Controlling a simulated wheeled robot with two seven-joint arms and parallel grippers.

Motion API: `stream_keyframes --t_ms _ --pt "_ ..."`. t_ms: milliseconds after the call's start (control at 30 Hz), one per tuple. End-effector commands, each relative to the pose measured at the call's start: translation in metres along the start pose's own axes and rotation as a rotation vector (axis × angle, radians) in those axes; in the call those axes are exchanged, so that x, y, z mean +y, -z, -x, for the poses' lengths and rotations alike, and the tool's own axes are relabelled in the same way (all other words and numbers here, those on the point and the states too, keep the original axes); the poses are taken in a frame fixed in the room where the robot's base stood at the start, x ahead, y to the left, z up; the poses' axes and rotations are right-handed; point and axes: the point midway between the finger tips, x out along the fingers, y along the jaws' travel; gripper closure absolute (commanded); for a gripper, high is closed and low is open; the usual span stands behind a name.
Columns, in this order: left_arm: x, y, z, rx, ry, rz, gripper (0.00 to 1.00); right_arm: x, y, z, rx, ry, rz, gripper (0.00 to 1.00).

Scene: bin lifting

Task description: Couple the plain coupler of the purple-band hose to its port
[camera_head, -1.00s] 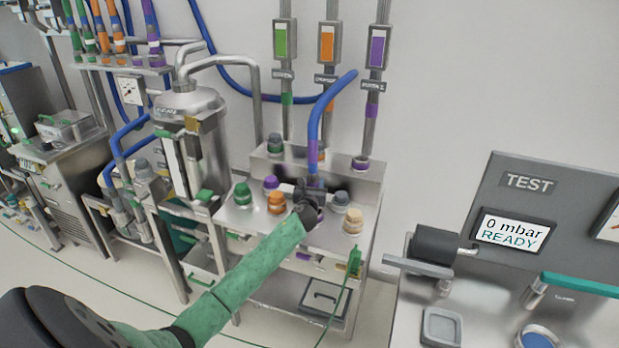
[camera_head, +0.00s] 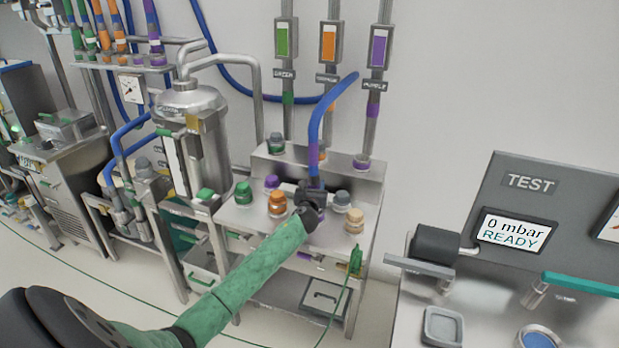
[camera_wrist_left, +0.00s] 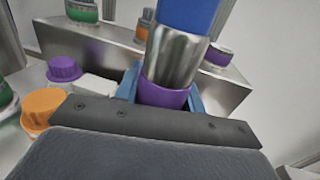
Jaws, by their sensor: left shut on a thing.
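The blue hose (camera_head: 319,115) with a purple band hangs down into my left gripper (camera_head: 311,196). In the left wrist view its metal coupler (camera_wrist_left: 173,58) has a purple ring (camera_wrist_left: 163,94) at its lower end, between the blue fingers of my left gripper (camera_wrist_left: 162,92). The gripper is shut on this coupler, above the steel bench. The coupler's lower end is hidden behind the gripper body. The purple-marked port (camera_head: 361,161) is on the raised rear step, right of and behind the coupler. It also shows in the left wrist view (camera_wrist_left: 218,55). My right gripper is not in view.
Green (camera_head: 243,193), purple (camera_head: 271,183), orange (camera_head: 277,204), grey (camera_head: 341,200) and beige (camera_head: 354,223) capped pieces stand on the bench around the gripper. A green port (camera_head: 277,144) is at the step's left. A test console (camera_head: 520,210) stands at right.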

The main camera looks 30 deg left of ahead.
Motion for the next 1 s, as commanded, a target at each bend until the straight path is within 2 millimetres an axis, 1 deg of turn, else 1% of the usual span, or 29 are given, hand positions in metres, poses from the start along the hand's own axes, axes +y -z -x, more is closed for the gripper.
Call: stream_keyframes --t_ms 33,333,467,1000 --pt "0.005 0.046 0.0 0.002 -0.008 -0.007 1.0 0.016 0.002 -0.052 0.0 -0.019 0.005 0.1" --pt "0.006 0.047 -0.001 0.003 -0.009 -0.008 1.0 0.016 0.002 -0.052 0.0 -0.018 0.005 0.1" --pt "0.006 0.044 -0.001 0.003 -0.009 -0.008 1.0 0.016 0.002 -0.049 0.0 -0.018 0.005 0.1" --pt "0.004 0.008 -0.001 -0.001 -0.005 -0.004 1.0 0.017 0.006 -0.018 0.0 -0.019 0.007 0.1"
